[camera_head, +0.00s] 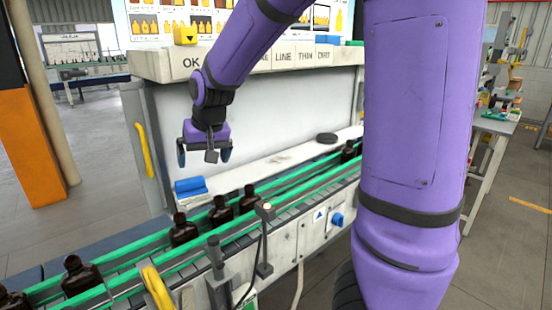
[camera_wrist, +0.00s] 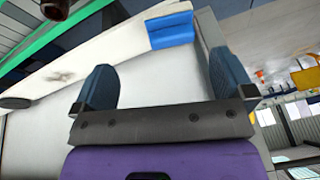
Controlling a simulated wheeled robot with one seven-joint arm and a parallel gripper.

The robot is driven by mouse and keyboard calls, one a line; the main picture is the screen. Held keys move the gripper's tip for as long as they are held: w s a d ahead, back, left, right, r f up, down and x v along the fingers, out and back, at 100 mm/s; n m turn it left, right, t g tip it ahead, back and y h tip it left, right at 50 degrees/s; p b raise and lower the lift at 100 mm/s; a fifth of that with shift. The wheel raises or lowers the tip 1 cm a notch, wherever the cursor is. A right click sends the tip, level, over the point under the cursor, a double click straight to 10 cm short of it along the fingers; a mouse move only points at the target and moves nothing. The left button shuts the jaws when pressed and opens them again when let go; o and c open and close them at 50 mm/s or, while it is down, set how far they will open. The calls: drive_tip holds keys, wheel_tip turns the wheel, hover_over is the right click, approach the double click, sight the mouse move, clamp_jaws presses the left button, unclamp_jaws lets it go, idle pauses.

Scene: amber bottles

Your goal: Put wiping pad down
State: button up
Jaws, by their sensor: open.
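A blue pad (camera_head: 190,185), which looks like the wiping pad, lies at the left end of the white ledge (camera_head: 255,163) behind the conveyor. It also shows in the wrist view (camera_wrist: 171,32), resting on the pale ledge beyond the fingers. My gripper (camera_head: 203,155) hangs above and slightly right of the pad, fingers pointing down. In the wrist view my gripper (camera_wrist: 160,78) has its two blue fingers wide apart with nothing between them. The pad is apart from the fingers.
A green-railed conveyor (camera_head: 281,187) with several amber bottles (camera_head: 184,230) runs in front of the ledge. A dark round object (camera_head: 326,138) lies farther right on the ledge. A white panel (camera_head: 265,110) stands behind, under a lettered shelf (camera_head: 160,64). The ledge's middle is clear.

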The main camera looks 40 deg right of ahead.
drive_tip(key=s+r+n, duration=0.1)
drive_tip(key=s+r, duration=0.3)
drive_tip(key=s, duration=0.9)
drive_tip(key=s+r+n+t, duration=0.1)
drive_tip(key=s+r, duration=0.3)
drive_tip(key=s, duration=0.9)
drive_tip(key=shift+d+n, duration=0.3)
drive_tip(key=shift+d, duration=0.1)
